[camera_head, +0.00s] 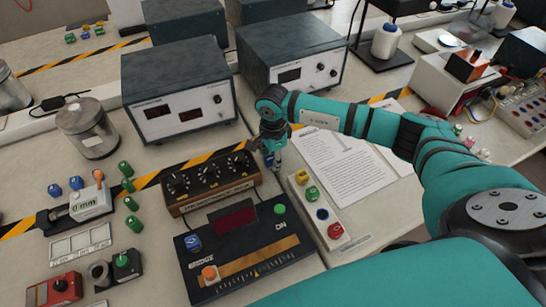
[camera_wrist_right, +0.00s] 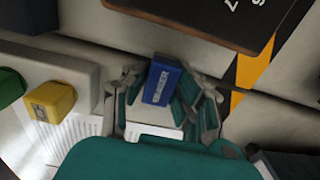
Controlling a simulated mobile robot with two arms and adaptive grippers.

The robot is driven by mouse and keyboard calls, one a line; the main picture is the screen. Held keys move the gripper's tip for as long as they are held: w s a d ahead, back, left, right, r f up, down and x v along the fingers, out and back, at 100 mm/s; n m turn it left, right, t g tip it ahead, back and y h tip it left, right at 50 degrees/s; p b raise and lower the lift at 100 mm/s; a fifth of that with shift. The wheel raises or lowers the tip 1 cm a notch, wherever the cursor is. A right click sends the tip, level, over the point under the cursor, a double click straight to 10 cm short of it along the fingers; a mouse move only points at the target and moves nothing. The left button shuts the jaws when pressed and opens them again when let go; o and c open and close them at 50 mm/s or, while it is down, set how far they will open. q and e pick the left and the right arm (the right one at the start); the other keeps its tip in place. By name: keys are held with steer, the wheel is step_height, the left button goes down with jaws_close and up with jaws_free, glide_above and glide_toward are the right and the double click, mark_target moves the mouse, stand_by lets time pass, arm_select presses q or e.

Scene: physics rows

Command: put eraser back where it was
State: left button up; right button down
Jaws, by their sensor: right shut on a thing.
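A blue block with pale lettering, which I take to be the eraser (camera_wrist_right: 162,79), sits between the fingers of my right gripper (camera_wrist_right: 160,95) in the right wrist view. The fingers press it from both sides. In the head view my right gripper (camera_head: 273,155) points down between the brown knob box and the white button strip. The eraser is mostly hidden there by the gripper. I cannot tell whether it touches the bench. My left gripper is not in view.
The brown box with black knobs (camera_head: 210,185) is close on the left. The white strip with coloured buttons (camera_head: 318,207) is close on the right, beside printed paper (camera_head: 345,165). A black panel with a red display (camera_head: 245,250) is in front. Grey instruments (camera_head: 178,92) stand behind.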

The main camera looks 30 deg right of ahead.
steer(key=shift+f, duration=0.15)
steer(key=shift+f, duration=0.15)
steer(key=c, duration=1.1)
jaws_free()
steer(key=shift+r, duration=0.35)
step_height(320, 180, up, 10)
steer(key=b, duration=0.2)
steer(key=shift+r+b, duration=0.25)
steer(key=shift+b, duration=0.05)
steer(key=shift+r, duration=0.65)
